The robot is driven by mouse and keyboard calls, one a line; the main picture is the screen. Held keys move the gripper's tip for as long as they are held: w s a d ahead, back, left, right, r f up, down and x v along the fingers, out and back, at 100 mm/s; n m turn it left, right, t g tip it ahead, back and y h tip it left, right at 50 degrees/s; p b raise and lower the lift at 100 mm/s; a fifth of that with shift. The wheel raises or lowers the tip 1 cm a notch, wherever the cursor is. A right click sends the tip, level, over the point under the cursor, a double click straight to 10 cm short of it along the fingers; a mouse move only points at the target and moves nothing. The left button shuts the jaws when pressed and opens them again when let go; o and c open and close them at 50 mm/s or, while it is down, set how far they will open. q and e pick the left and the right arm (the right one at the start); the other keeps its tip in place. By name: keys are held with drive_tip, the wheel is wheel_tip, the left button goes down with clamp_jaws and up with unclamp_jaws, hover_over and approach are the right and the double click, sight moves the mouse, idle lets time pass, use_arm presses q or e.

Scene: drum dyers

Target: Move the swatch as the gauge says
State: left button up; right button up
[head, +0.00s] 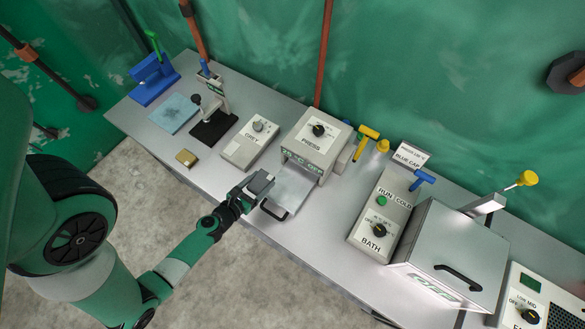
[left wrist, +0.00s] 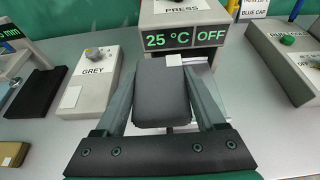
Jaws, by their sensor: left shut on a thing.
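My left gripper (head: 258,186) is shut on a dark grey padded piece, likely the swatch (left wrist: 165,90), beside the front of the press. In the left wrist view the piece sits between both fingers, with a small white patch at its far end. The press (head: 317,136) has a pale tray (head: 290,185) with a black handle out in front; its display reads 25 °C OFF. A gauge stand with a black base (head: 213,130) is at the left; its display is partly cut off in the left wrist view (left wrist: 10,30). My right gripper is out of view.
The GREY box (head: 247,146) stands left of the press. A light blue sheet (head: 173,113), a blue tool (head: 153,80) and a small tan block (head: 186,158) lie further left. The BATH unit (head: 375,222) and large lidded box (head: 455,245) stand right.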

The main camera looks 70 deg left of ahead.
use_arm(q)
drive_tip(key=w+f+b, duration=0.2)
drive_tip(key=w+f, duration=0.2)
drive_tip(key=w, duration=0.3)
drive_tip(key=b, duration=0.4)
hover_over(292, 184)
drive_tip(key=s, duration=0.1)
wheel_tip(292, 184, down, 4)
drive_tip(key=shift+d, duration=0.1)
drive_tip(key=shift+w, duration=0.15)
drive_tip(key=f+b, duration=0.1)
drive_tip(key=f, duration=0.1)
drive_tip(key=f+b, duration=0.1)
drive_tip(key=b, duration=0.1)
drive_tip(key=shift+w+f, duration=0.4)
drive_tip(key=shift+s+f, duration=0.1)
drive_tip(key=shift+f, duration=0.15)
drive_tip(key=shift+r, duration=0.15)
drive_tip(key=shift+f, duration=0.2)
drive_tip(key=o, duration=1.5)
drive_tip(key=shift+r, duration=0.1)
drive_tip(key=shift+c, duration=0.2)
